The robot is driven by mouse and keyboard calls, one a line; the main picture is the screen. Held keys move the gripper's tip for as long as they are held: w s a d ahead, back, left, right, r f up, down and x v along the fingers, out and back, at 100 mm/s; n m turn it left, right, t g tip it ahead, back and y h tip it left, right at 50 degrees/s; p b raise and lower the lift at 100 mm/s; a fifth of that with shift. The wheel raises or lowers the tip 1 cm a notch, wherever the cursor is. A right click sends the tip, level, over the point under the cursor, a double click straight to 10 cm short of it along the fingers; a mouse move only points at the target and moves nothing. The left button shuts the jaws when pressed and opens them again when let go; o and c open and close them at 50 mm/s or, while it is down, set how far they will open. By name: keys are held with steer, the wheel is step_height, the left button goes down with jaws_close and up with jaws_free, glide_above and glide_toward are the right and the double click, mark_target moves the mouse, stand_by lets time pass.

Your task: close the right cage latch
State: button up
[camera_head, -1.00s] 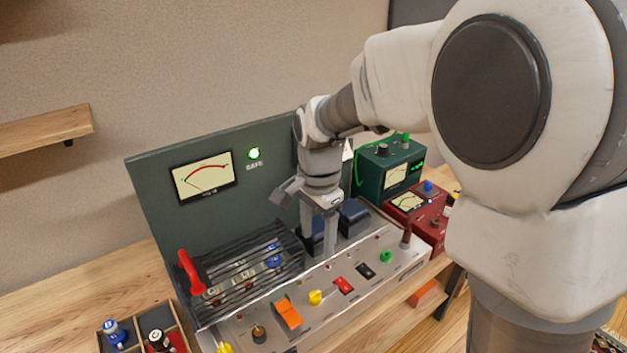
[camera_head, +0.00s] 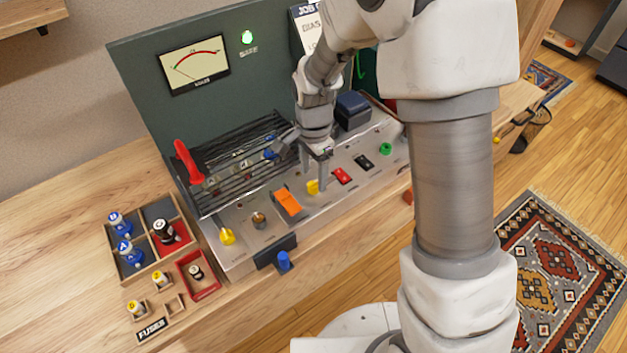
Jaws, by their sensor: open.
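The cage (camera_head: 240,165), a cover of dark bars, lies over the back left of the grey metal panel (camera_head: 345,200), with tubes under it. A small yellow piece (camera_head: 312,187), which looks like the right latch, is on the panel in front of the cage's right end. A similar yellow piece (camera_head: 227,237) is near the panel's left end. My gripper (camera_head: 314,176) points down just over the right yellow piece, its fingers open and close around or above it. I cannot tell whether they touch it. The fingers partly cover the cage's right end.
A red handle (camera_head: 187,161) rises at the cage's left. A dark blue block (camera_head: 352,110) stands behind. A wooden fuse tray (camera_head: 152,272) sits at left.

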mark_target(314, 186)
steer(key=shift+f, duration=1.4)
jaws_close()
